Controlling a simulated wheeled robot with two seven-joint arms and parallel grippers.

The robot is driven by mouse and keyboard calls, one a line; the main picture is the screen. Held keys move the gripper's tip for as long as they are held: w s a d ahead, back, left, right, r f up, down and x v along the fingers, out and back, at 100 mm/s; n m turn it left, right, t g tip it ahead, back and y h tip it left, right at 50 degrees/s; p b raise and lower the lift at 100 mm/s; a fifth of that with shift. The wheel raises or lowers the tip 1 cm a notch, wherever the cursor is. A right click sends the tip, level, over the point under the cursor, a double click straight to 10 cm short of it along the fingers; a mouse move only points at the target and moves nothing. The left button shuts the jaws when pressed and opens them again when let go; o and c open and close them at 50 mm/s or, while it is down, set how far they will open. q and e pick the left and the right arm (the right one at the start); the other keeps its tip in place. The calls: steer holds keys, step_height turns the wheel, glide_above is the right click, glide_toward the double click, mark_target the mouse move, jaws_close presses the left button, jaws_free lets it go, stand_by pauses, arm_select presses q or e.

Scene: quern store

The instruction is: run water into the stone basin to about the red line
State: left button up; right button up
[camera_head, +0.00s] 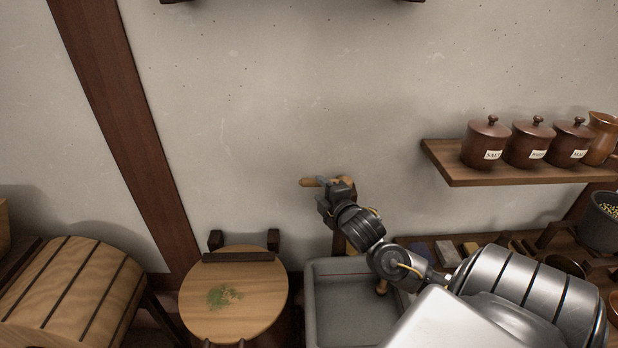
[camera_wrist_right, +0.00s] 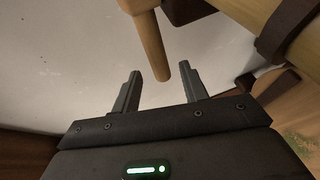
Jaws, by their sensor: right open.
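The grey stone basin (camera_head: 340,318) stands at the lower middle, partly hidden by my right arm. A thin red line (camera_head: 345,274) shows on its inner back wall; I see no clear water surface in it. A wooden post (camera_head: 339,243) rises behind the basin. A light wooden handle (camera_head: 311,182) sticks out left near its top, beside my right gripper (camera_head: 325,207). In the right wrist view, the open right gripper (camera_wrist_right: 161,88) has a wooden peg (camera_wrist_right: 153,50) reaching towards the gap between its fingers; contact is not clear. My left gripper is out of view.
A round wooden board (camera_head: 250,303) with green bits stands left of the basin. A slatted wooden barrel (camera_head: 70,290) is further left. A wall shelf (camera_head: 470,177) with lidded jars (camera_head: 486,143) is at right. A cluttered counter (camera_head: 520,245) lies below it.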

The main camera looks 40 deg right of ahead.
mark_target(316, 183)
steer(key=x, duration=0.2)
steer(key=p+x, duration=0.1)
steer(key=shift+w+d+r, duration=0.1)
steer(key=shift+d+r, duration=0.05)
steer(key=shift+r, duration=0.05)
steer(key=x, duration=0.3)
steer(key=shift+w+f+p, duration=0.1)
steer(key=shift+p, duration=0.3)
steer(key=shift+w+d+f, duration=0.1)
steer(key=shift+w+f, duration=0.05)
steer(key=shift+w, duration=0.2)
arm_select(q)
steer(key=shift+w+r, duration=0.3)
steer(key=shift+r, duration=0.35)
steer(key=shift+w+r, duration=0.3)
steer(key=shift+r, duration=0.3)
arm_select(e)
steer(key=shift+c, duration=0.2)
jaws_close()
